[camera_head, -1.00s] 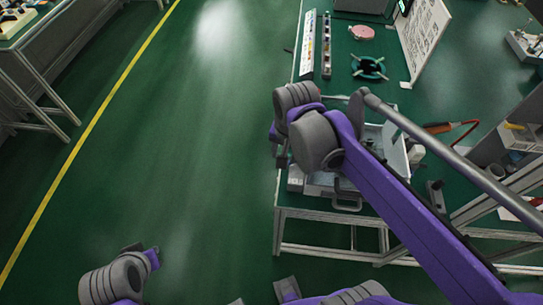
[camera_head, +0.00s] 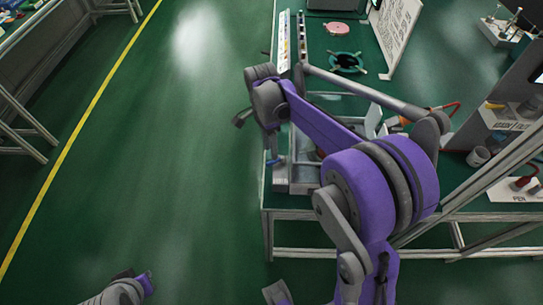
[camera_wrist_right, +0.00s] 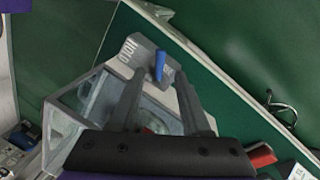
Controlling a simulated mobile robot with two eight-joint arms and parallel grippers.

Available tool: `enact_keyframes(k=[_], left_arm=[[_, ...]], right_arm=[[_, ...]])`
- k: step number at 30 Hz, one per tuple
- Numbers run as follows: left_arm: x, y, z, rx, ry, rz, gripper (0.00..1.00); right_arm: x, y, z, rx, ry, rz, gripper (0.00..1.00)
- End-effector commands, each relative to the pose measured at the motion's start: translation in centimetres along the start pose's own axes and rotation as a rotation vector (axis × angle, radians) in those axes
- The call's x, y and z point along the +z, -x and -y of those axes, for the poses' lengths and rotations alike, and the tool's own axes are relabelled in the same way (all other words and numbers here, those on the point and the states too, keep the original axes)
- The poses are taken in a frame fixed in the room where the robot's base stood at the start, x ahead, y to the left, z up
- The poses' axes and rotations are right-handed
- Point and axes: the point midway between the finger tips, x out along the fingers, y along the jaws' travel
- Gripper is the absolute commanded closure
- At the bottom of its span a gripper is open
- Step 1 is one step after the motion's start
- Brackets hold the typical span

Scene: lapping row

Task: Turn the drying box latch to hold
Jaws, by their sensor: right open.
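The drying box (camera_wrist_right: 92,98) has clear walls and a grey frame, and shows below the fingers in the right wrist view. On its grey top corner plate (camera_wrist_right: 128,54) stands the word HOLD, left of the small blue latch (camera_wrist_right: 160,66). Other lettering beside the latch is partly covered. My right gripper (camera_wrist_right: 160,84) is open, with one finger on each side of the latch in the picture; I cannot tell whether they touch it. In the head view a blue spot by the bench's left edge looks like the latch (camera_head: 276,161).
The green bench (camera_head: 283,207) runs along the right. A teal ring fixture (camera_head: 345,62), a pink disc (camera_head: 338,29) and a white board (camera_head: 396,32) stand farther back.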

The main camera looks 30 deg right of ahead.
Motion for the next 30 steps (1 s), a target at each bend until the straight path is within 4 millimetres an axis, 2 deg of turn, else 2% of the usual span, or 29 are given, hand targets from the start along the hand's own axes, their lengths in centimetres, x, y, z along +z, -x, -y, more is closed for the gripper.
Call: enact_keyframes(k=[3, 7, 18, 19, 24, 27, 30], left_arm=[[0.1, -0.2, 0.0, 0.0, 0.0, 0.001, 1.0], [0.2, -0.2, 0.0, 0.0, 0.0, 0.001, 1.0], [0.2, -0.2, 0.0, 0.0, 0.0, 0.001, 1.0], [0.2, -0.2, 0.0, 0.0, 0.0, 0.001, 1.0], [0.2, -0.2, 0.0, 0.0, 0.0, 0.001, 1.0], [0.2, -0.2, 0.0, 0.0, 0.0, 0.001, 1.0], [0.2, -0.2, 0.0, 0.0, 0.0, 0.001, 1.0]], right_arm=[[0.0, -2.0, 0.0, 0.0, 0.001, 0.0, 0.53], [0.0, -3.4, 0.0, 0.0, 0.001, 0.0, 0.53], [0.0, -4.0, 0.0, -0.001, 0.001, 0.0, 0.53], [0.0, -4.0, 0.0, -0.001, 0.001, 0.0, 0.55], [0.0, -4.0, 0.0, -0.001, 0.001, 0.0, 0.85], [0.0, -4.0, 0.0, -0.001, 0.001, 0.0, 1.0], [0.0, -4.0, 0.0, -0.001, 0.001, 0.0, 1.0]])
